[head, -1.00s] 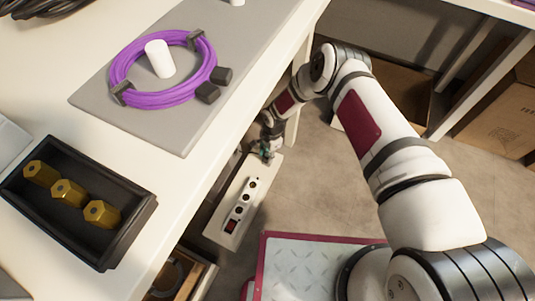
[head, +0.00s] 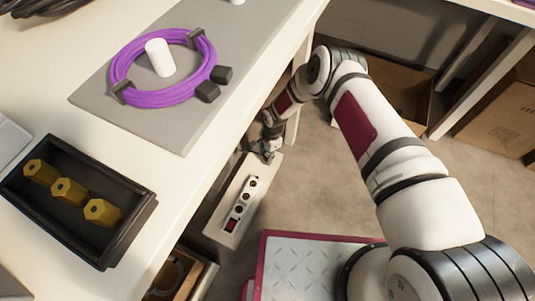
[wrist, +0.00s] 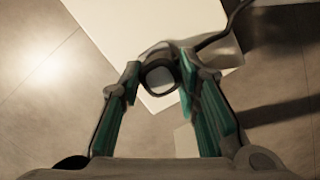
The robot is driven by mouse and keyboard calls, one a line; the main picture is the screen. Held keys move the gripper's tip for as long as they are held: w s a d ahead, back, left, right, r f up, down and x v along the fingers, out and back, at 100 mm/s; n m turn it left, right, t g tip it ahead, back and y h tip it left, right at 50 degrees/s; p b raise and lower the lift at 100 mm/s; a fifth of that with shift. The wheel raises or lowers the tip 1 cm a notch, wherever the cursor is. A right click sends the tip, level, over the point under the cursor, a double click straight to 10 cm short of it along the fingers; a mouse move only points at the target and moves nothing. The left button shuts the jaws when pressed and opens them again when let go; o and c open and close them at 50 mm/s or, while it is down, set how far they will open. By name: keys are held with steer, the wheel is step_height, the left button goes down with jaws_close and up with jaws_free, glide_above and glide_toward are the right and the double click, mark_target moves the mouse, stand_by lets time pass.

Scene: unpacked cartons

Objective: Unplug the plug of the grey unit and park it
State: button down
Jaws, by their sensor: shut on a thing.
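A white board with a socket strip (head: 240,207) lies low beside the table, with several dark sockets and a red switch at its near end. My gripper (head: 266,152) is at the far end of this board. In the wrist view, my gripper (wrist: 160,78) has its teal-padded fingers on both sides of a plug (wrist: 160,76), a rounded body with a dark rim and pale middle. It is shut on the plug. A dark cable (wrist: 222,37) runs off to the upper right. I cannot tell whether the plug's pins are in a socket. The grey unit is not clearly visible.
The table (head: 40,110) above holds a purple cable coil (head: 150,100) around a white peg and a black tray (head: 128,235) with brass hex pieces. An open box (head: 205,278) stands below at the front. Cartons (head: 500,120) stand at the right.

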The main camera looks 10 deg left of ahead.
steer(key=shift+f, duration=0.25)
stand_by(0.3)
steer(key=c, duration=1.1)
jaws_free()
